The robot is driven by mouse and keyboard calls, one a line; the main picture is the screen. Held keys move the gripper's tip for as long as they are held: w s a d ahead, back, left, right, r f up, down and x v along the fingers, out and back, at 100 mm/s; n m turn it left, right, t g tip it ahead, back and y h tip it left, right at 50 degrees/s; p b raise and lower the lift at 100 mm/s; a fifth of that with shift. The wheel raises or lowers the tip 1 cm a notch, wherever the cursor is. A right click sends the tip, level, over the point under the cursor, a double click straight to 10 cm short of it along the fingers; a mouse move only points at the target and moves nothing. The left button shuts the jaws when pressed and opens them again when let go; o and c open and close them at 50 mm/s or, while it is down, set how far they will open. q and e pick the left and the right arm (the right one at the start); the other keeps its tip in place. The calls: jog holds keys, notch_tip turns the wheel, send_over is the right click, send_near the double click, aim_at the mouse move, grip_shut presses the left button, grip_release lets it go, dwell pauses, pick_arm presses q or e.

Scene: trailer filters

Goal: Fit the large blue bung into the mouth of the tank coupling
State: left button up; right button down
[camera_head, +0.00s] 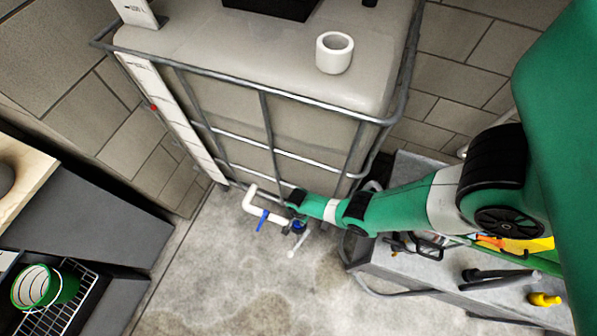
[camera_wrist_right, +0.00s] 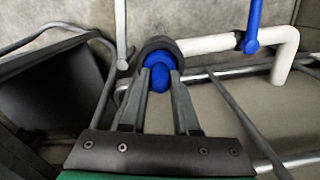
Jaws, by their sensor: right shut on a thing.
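My right gripper (camera_wrist_right: 160,84) is shut on the large blue bung (camera_wrist_right: 160,70) in the right wrist view. The bung lies between the fingertips, at the dark ring of the tank coupling (camera_wrist_right: 165,43), which arches around its far side. I cannot tell how deep the bung sits in the mouth. In the head view the right gripper (camera_head: 294,219) reaches down to the foot of the caged tank (camera_head: 225,112); a little blue (camera_head: 299,227) shows there. The coupling is mostly hidden by the gripper and bung. My left gripper is not in view.
A white pipe (camera_head: 250,203) with a blue valve handle (camera_head: 263,220) runs beside the coupling. A pale lever (camera_head: 297,246) sticks out near the gripper. A grey bench (camera_head: 450,272) with tools stands right. The floor between is clear.

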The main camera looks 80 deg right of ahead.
jog(key=shift+w+f, duration=0.1)
jog(key=shift+f, duration=0.05)
jog(key=c, duration=0.7)
grip_release()
jog(key=shift+o, duration=0.2)
notch_tip(320, 180, up, 13)
jog(key=p, duration=1.2)
jog(key=shift+f, duration=0.2)
jog(key=shift+f, duration=0.1)
